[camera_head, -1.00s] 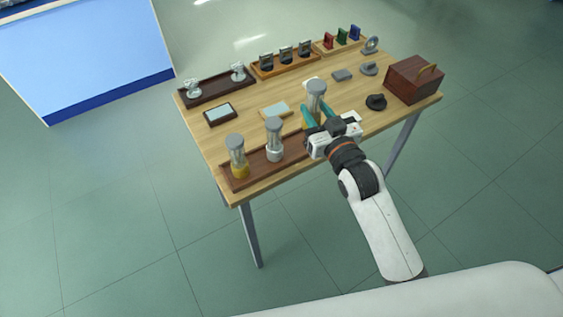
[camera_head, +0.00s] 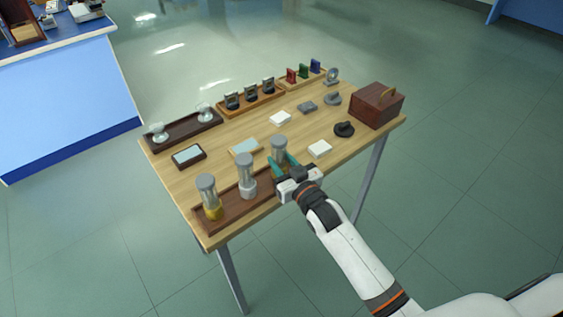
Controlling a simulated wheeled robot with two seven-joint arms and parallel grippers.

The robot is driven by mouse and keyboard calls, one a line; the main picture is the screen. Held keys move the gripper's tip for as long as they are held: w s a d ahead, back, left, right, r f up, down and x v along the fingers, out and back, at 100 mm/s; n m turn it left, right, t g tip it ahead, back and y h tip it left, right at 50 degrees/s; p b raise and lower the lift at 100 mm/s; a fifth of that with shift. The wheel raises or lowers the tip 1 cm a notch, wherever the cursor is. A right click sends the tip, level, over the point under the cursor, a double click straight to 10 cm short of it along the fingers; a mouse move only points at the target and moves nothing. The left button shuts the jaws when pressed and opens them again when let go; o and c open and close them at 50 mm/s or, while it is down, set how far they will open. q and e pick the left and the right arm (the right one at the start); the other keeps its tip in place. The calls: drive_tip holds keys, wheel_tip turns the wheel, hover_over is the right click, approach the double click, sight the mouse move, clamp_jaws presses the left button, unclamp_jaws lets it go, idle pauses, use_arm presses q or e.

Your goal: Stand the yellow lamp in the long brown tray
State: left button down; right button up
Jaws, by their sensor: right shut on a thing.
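The long brown tray (camera_head: 231,208) runs along the near left edge of the table. A lamp with an amber-yellow base (camera_head: 209,200) and a lamp with a silver base (camera_head: 245,176) stand upright in it. My right gripper (camera_head: 285,170) is shut on a third lamp (camera_head: 279,147), with a grey top and clear tube, held upright at the tray's right part. The fingers hide this lamp's base; I cannot tell its colour now or whether it touches the tray. A yellow patch showed low on it earlier. My left gripper is not in view.
White pads (camera_head: 320,149) (camera_head: 280,118), a pale-topped plate (camera_head: 245,147) and a dark-framed plate (camera_head: 189,156) lie mid-table. A black round part (camera_head: 344,129) and a brown box (camera_head: 377,105) are at right. Filled trays (camera_head: 183,133) (camera_head: 265,97) line the back edge.

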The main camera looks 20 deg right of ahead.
drive_tip(key=o, duration=1.1)
